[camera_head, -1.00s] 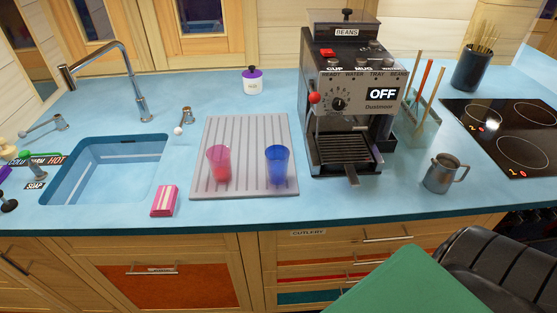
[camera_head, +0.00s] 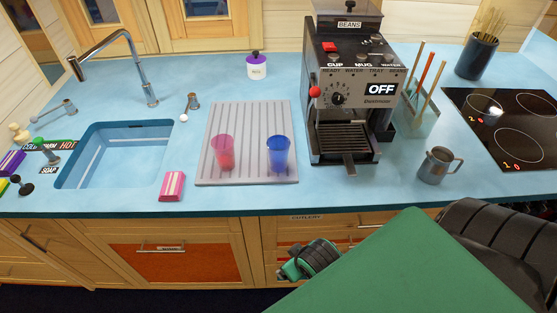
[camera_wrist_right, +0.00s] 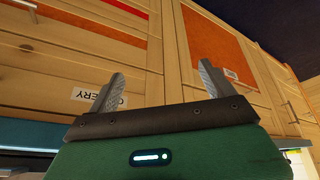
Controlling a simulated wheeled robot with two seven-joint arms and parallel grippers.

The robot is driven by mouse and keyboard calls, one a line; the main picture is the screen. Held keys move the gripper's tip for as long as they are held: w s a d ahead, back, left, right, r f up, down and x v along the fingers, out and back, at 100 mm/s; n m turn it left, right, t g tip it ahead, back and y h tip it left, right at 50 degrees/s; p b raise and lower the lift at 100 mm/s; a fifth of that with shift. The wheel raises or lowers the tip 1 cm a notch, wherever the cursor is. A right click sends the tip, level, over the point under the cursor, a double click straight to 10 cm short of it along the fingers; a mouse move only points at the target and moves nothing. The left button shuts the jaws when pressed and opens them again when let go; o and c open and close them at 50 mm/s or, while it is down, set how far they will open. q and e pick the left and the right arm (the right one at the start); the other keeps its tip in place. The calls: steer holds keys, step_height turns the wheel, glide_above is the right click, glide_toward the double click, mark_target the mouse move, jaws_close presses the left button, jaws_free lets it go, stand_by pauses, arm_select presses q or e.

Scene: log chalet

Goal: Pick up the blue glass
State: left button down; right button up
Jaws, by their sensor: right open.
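The blue glass (camera_head: 279,155) stands upright on the right part of a grey ribbed draining board (camera_head: 248,113) in the head view. A red-pink glass (camera_head: 223,154) stands to its left on the same board, apart from it. My right gripper (camera_wrist_right: 160,82) is open and empty in the right wrist view, its two fingers spread in front of the wooden cabinet fronts. No glass shows in that view. In the head view my green and black right arm is low, in front of the counter and below the glasses. My left gripper is not in view.
A coffee machine (camera_head: 352,100) stands close to the right of the board, with a metal jug (camera_head: 437,166) further right. The counter's front edge lies between my arm and the glasses.

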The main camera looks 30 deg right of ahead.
steer(key=w+d+r+t, duration=0.2)
steer(key=w+r, duration=0.1)
steer(key=r, duration=0.3)
steer(key=m+t+h+p, duration=0.1)
steer(key=m+t+h, duration=0.15)
steer(key=t, duration=0.45)
glide_toward(283, 161)
steer(key=shift+m+y, duration=0.25)
steer(key=p+x, duration=0.2)
steer(key=x, duration=0.6)
steer(key=shift+d, duration=0.1)
steer(key=shift+w, duration=0.4)
steer(key=shift+g, duration=0.3)
steer(key=p+x, duration=0.2)
steer(key=x, duration=0.2)
steer(key=shift+d+r, duration=0.1)
steer(key=shift+w+f, duration=0.2)
steer(key=shift+w, duration=0.15)
steer(key=c, duration=1.4)
